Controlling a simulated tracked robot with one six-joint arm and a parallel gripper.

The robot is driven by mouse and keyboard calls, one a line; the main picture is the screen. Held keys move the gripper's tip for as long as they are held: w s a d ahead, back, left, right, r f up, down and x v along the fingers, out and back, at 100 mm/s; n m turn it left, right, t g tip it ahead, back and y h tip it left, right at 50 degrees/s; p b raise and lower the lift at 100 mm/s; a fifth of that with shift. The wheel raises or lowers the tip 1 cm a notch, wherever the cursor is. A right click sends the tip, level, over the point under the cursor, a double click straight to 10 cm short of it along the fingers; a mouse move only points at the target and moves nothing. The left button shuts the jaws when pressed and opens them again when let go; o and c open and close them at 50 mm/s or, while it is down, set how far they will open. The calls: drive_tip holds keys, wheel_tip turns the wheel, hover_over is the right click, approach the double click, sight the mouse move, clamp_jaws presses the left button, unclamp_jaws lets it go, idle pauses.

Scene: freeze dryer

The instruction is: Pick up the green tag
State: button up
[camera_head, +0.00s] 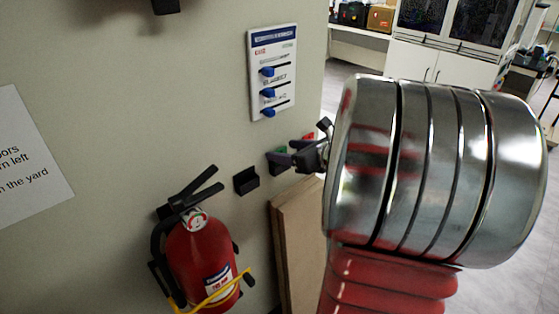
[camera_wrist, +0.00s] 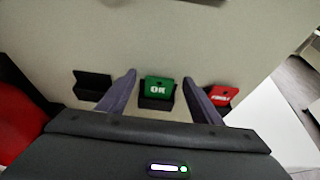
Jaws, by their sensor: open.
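The green tag (camera_wrist: 158,88), with white "OK" lettering, sits in a black wall holder (camera_wrist: 157,104) in the wrist view. My gripper (camera_wrist: 160,84) is open, one finger on each side of the tag, and I see no grip on it. In the head view only a bit of the green tag (camera_head: 281,150) shows beside my gripper (camera_head: 292,159), whose fingers reach the row of wall holders. My arm hides much of that area.
A red tag (camera_wrist: 222,94) sits just right of the green one. An empty black holder (camera_wrist: 93,84) is to the left. A red fire extinguisher (camera_head: 203,262) hangs at lower left, and a brown board (camera_head: 300,235) leans below. A panel with blue sliders (camera_head: 272,75) is above.

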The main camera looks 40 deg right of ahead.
drive_tip(key=shift+c, duration=0.6)
drive_tip(key=c, duration=1)
drive_tip(key=shift+r, duration=0.5)
drive_tip(key=r, duration=0.2)
drive_tip(key=shift+s+r, duration=0.2)
drive_tip(key=shift+r, duration=0.15)
drive_tip(key=s, duration=1.7)
drive_tip(key=shift+s+d, duration=0.2)
drive_tip(key=shift+s, duration=0.1)
